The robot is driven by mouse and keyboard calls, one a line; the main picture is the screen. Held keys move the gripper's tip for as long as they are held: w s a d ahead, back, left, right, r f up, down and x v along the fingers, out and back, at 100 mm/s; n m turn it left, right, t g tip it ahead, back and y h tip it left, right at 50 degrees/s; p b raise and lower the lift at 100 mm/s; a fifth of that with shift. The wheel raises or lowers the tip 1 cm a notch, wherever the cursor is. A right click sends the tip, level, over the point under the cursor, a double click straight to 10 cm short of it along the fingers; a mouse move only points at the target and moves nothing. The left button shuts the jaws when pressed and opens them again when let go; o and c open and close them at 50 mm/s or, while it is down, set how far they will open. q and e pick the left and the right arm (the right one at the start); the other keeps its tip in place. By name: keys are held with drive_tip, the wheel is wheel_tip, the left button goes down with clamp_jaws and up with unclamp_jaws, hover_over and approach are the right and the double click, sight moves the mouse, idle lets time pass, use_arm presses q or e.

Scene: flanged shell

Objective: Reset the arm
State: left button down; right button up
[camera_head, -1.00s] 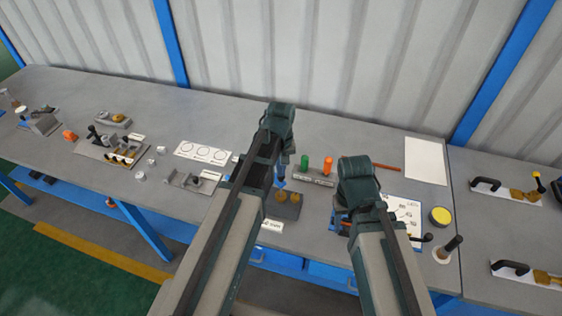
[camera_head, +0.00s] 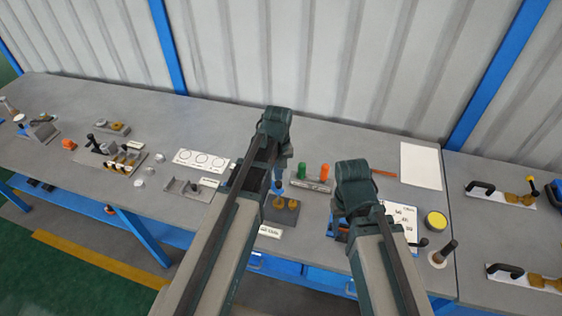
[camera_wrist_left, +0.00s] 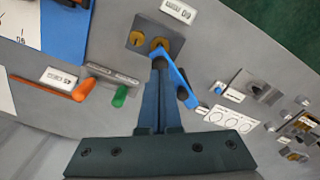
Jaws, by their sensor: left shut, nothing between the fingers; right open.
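My left gripper (camera_head: 279,182) points down over a grey plate (camera_head: 283,215) with two brass round parts. In the left wrist view its fingers (camera_wrist_left: 158,66) are together, with nothing between them. The grey plate (camera_wrist_left: 145,29) lies just beyond the tips. A blue lever-like piece (camera_wrist_left: 175,72) with a dark end shows right beside the tips; I cannot tell whether they touch it. My right gripper (camera_head: 338,228) is mostly hidden under its own wrist, low over the bench at the right; only a bit of blue shows.
A stand with green and orange pegs (camera_head: 312,185) is close right of the left gripper. A white card with circles (camera_head: 201,161) and a grey fixture (camera_head: 190,189) lie left. A yellow-topped can (camera_head: 436,221) and a dark-handled tool (camera_head: 443,253) stand right. The back bench middle is clear.

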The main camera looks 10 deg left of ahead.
use_arm(q)
drive_tip(key=s+d+f+m+y+b, duration=0.1)
drive_tip(key=s+d+f+m+b, duration=0.8)
drive_tip(key=s, duration=0.5)
drive_tip(key=shift+s+d+f+b, duration=0.15)
drive_tip(key=shift+d+f+b, duration=0.45)
drive_tip(key=shift+d, duration=0.15)
drive_tip(key=shift+a, duration=0.15)
